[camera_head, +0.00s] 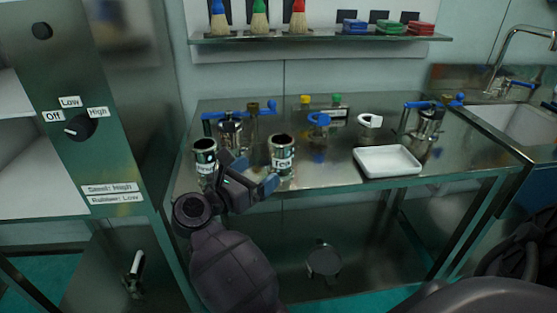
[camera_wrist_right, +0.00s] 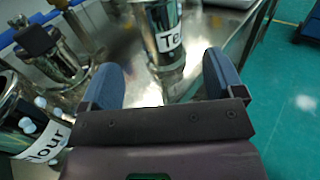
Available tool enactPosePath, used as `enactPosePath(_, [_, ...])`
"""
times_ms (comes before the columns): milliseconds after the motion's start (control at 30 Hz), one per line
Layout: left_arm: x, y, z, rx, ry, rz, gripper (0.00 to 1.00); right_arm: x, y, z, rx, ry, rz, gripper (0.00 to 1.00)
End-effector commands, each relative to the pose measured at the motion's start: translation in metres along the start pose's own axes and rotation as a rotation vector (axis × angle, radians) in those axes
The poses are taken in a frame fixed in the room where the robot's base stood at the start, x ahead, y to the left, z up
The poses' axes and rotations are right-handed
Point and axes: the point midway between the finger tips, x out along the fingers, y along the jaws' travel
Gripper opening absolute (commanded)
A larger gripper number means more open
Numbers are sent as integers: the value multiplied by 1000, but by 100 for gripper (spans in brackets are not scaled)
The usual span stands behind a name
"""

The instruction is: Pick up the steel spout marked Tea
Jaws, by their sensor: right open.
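The steel spout marked Tea (camera_head: 282,152) stands upright on the steel table, a short open-topped cylinder with a white label. It also shows at the top of the right wrist view (camera_wrist_right: 163,40), its top cut off by the frame edge. My right gripper (camera_head: 256,172) is open, in front of and to the left of the Tea spout in the head view. In the right wrist view its blue fingers (camera_wrist_right: 162,70) are spread and empty, with the Tea spout beyond them, roughly centred between them. My left gripper is not in view.
A similar steel spout (camera_head: 204,153), labelled with letters ending "lour" in the wrist view (camera_wrist_right: 35,130), stands to the left. Behind are a blue-handled clamp device (camera_head: 230,128) and a blue ring (camera_head: 319,119). A white tray (camera_head: 388,161) lies to the right on the steel table (camera_head: 330,177).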

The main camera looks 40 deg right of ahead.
Motion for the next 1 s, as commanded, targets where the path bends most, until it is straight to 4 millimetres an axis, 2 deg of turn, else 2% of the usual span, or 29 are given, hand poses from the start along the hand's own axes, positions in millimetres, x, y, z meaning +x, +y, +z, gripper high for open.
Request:
enactPosePath(200, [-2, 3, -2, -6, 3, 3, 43, 32, -1, 2, 0, -6, -1, 87])
enactPosePath(467, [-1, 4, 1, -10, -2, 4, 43, 48, -1, 2, -2, -6, -1, 87])
enactPosePath(800, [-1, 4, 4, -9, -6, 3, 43, 88, 0, 3, -4, -7, 0, 87])
enactPosePath(1000, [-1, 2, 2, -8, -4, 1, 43, 94, 0, 2, -4, -4, 1, 87])
